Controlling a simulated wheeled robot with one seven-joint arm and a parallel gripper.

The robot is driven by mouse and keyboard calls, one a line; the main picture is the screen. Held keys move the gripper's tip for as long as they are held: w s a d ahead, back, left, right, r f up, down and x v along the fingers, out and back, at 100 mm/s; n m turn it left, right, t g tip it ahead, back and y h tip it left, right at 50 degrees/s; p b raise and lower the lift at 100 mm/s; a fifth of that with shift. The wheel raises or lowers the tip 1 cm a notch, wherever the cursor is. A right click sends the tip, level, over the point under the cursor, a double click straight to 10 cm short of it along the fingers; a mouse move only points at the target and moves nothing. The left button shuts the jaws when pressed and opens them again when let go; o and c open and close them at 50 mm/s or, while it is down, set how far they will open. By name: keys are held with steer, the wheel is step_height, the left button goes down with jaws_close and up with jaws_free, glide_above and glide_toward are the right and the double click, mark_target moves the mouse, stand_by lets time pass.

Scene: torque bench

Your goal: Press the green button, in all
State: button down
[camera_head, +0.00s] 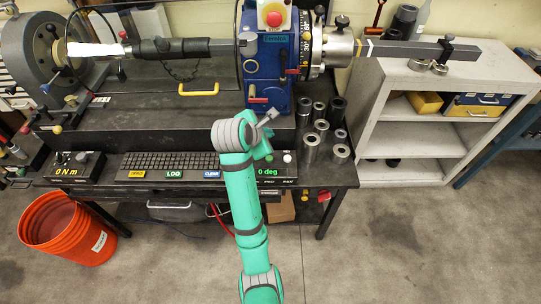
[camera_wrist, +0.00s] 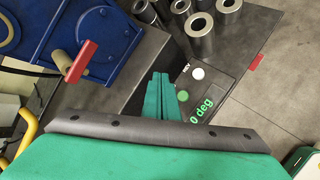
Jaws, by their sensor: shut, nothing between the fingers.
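A small round green button (camera_wrist: 183,96) shows in the wrist view on a dark panel, beside a green "0 deg" readout (camera_wrist: 202,110). A white round button (camera_wrist: 197,73) sits just beyond it; the white one also shows in the head view (camera_head: 287,158). My gripper (camera_wrist: 160,77) is shut and empty, with its green fingers just left of the green button in the wrist view. I cannot tell how high the fingertips are above the panel. In the head view my arm covers part of this panel, and the green button is hard to separate from my green gripper there.
A keyboard panel (camera_head: 168,161) with yellow, green "LOG" and blue labels lies to the left on the bench. Several metal sockets (camera_head: 312,147) stand close behind the readout panel. The blue machine housing (camera_head: 262,72) rises behind my gripper. An orange bucket (camera_head: 66,230) stands on the floor.

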mark_target(268, 161)
steer(key=shift+s+f, duration=0.15)
steer(key=shift+f, duration=4.25)
steer(key=shift+f, duration=0.1)
steer(key=shift+f, duration=0.35)
